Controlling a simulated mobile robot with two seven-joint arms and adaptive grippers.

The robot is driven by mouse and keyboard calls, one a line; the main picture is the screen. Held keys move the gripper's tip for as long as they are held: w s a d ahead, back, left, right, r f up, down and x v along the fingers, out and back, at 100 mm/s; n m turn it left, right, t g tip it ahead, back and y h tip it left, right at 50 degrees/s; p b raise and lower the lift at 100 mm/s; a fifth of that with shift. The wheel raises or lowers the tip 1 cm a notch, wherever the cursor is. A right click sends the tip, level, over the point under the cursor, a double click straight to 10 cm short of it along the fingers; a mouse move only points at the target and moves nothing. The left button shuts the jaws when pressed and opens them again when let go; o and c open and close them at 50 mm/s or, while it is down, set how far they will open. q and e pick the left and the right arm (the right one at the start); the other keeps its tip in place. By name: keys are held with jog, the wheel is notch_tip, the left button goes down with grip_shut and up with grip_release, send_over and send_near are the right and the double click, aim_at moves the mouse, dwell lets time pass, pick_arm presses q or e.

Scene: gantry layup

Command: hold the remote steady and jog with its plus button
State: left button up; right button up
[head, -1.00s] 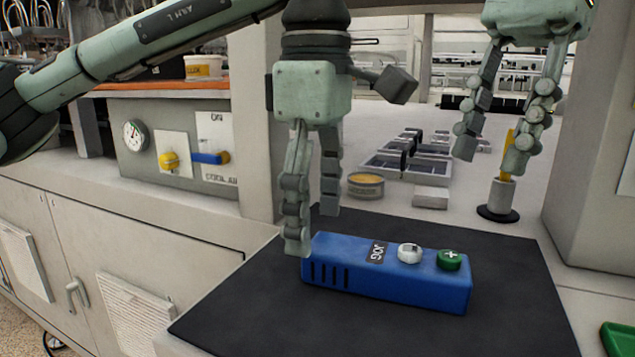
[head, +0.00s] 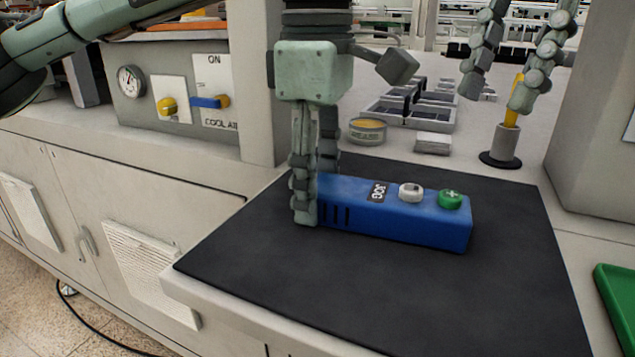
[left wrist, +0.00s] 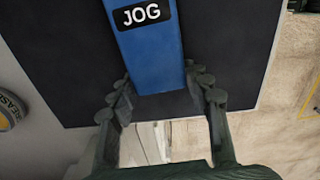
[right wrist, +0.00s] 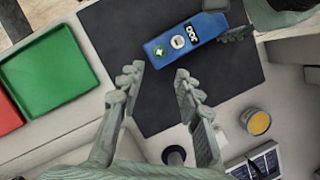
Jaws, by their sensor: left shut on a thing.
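The blue remote (head: 400,222) lies on the black mat (head: 400,300) with a JOG label, a white button (head: 411,192) and the green plus button (head: 450,199) on top. It also shows in the left wrist view (left wrist: 152,55) and the right wrist view (right wrist: 205,28). My left gripper (head: 316,200) is shut on the remote's left end, one finger on the near side and the other partly hidden behind it. My right gripper (head: 495,95) is open and empty, above and behind the remote; in the right wrist view its fingers (right wrist: 157,85) are apart, short of the remote.
A yellow-topped post (head: 507,140) stands behind the mat, below my right gripper. A round tin (head: 367,131) and grey trays (head: 412,112) lie further back. A green tray (head: 615,300) is at the right edge. A pale column (head: 602,150) rises at right.

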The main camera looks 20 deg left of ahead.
pick_arm(q)
jog(key=c, duration=0.4)
pick_arm(e)
grip_shut()
dwell(0.9)
